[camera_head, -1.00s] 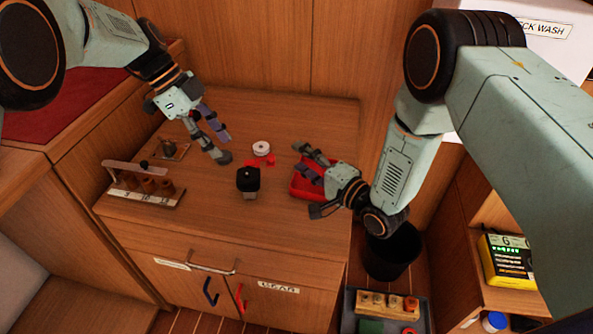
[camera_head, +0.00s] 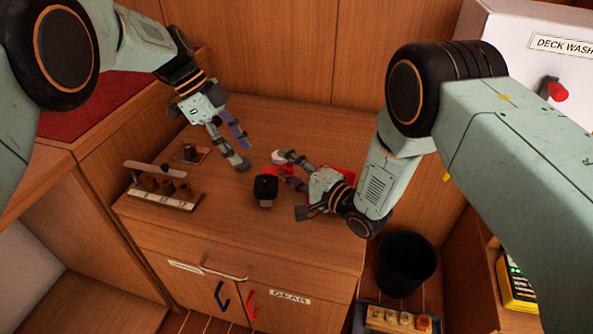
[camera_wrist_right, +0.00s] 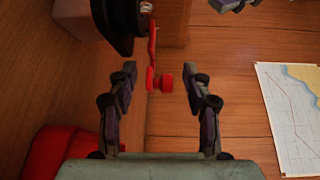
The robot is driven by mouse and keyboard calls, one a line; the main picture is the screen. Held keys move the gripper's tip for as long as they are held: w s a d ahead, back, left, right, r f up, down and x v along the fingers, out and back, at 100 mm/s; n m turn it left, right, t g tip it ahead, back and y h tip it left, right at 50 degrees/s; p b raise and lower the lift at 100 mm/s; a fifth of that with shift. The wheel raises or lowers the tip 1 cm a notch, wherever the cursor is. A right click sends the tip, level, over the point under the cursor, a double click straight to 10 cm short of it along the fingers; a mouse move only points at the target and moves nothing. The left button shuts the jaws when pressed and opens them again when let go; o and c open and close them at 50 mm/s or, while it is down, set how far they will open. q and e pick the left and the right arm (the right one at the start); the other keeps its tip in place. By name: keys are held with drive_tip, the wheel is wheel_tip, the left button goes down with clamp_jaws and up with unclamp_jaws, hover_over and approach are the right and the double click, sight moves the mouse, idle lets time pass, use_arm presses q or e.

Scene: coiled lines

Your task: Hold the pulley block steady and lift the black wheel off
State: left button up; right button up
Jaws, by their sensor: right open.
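A dark block-shaped thing with a black top (camera_head: 265,186), perhaps the pulley block with its wheel, stands on the wooden counter in the head view. A rounded black part (camera_wrist_right: 122,18) shows at the top of the right wrist view, with a small silver pin beside it. A red piece with a knob (camera_wrist_right: 165,83) lies between my right fingers there, apparently ungripped. My right gripper (camera_head: 283,165) is open, low over the counter, beside the block. My left gripper (camera_head: 240,152) is open and empty, behind and left of the block. I cannot make out a separate wheel.
A white disc (camera_head: 278,157) is by my right fingertips, partly hidden. A red tray (camera_head: 347,175) is partly behind my right gripper. A wooden rack with pegs (camera_head: 160,198) stands at the left. A black bin (camera_head: 406,265) stands below the right edge. A chart (camera_wrist_right: 292,115) lies at right.

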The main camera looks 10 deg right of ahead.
drive_tip(key=shift+c, duration=0.2)
clamp_jaws()
idle(0.4)
unclamp_jaws()
idle(0.4)
drive_tip(key=v, duration=1.2)
drive_tip(key=shift+r, duration=0.1)
